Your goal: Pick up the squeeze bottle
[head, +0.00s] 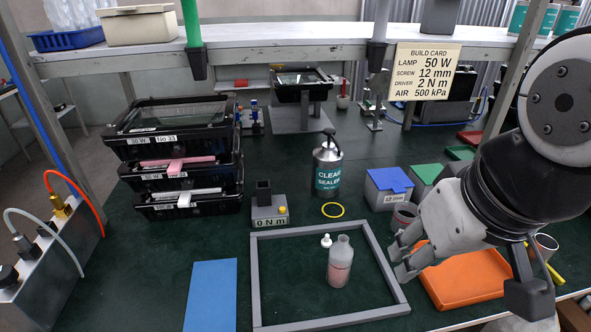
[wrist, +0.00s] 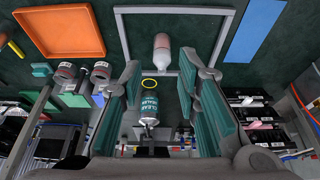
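The squeeze bottle (head: 339,263) is a small translucent bottle with pinkish contents. It stands upright inside a grey square frame (head: 256,290) on the dark green bench. A small white cap or nozzle piece (head: 326,241) shows just behind it to the left. In the wrist view the bottle (wrist: 161,52) appears beyond the fingertips, between their lines. My gripper (head: 404,258) is to the right of the bottle, apart from it, near the frame's right side. In the wrist view its teal-padded fingers (wrist: 160,76) are spread wide with nothing between them.
An orange tray (head: 465,278) lies under and beside my gripper. A clear sealer can (head: 327,168), a yellow ring (head: 333,210) and a grey 0 N m block (head: 268,207) stand behind the frame. Stacked black housings (head: 180,155) are left; a blue mat (head: 211,295) lies front left.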

